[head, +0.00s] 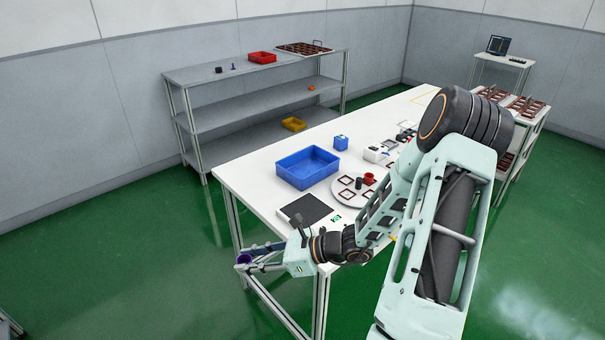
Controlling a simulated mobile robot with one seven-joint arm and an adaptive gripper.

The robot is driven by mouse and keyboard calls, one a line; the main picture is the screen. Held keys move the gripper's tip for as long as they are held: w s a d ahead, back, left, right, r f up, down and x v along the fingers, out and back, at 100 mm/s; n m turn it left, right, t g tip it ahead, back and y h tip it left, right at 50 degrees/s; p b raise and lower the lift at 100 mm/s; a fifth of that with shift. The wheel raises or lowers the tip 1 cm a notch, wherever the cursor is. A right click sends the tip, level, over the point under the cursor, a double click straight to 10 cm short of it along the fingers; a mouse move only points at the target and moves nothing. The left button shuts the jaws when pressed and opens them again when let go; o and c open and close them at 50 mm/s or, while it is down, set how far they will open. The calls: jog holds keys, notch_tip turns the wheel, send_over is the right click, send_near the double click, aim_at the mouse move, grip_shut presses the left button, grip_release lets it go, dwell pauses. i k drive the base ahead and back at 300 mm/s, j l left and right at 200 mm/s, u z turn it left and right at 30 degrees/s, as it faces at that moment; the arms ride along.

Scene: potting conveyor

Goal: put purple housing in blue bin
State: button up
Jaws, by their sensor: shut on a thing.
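The purple housing (243,259) is a small round piece, dark inside, at the far end of my gripper (246,256). My gripper is shut on it and holds it off the left end of the white table, out over the floor. The blue bin (307,168) is a rectangular open tray on the table, up and to the right of my gripper. The part of its floor that I see is bare.
A dark flat pad (304,210) lies on the table near its left end. A round white plate (342,194) with square frames and a red piece (369,178) stands right of the bin. A small blue box (341,143) is behind. A grey shelf (245,105) stands behind the table.

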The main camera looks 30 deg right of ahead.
aim_at(294, 173)
jog(key=i+j, duration=0.15)
jog(key=j, duration=0.15)
jog(key=i+j+z, duration=0.15)
jog(key=j, duration=0.15)
jog(key=i+j+z, duration=0.15)
jog(key=i+j, duration=0.4)
jog(key=i+l+z, duration=0.1)
jog(key=i, duration=0.85)
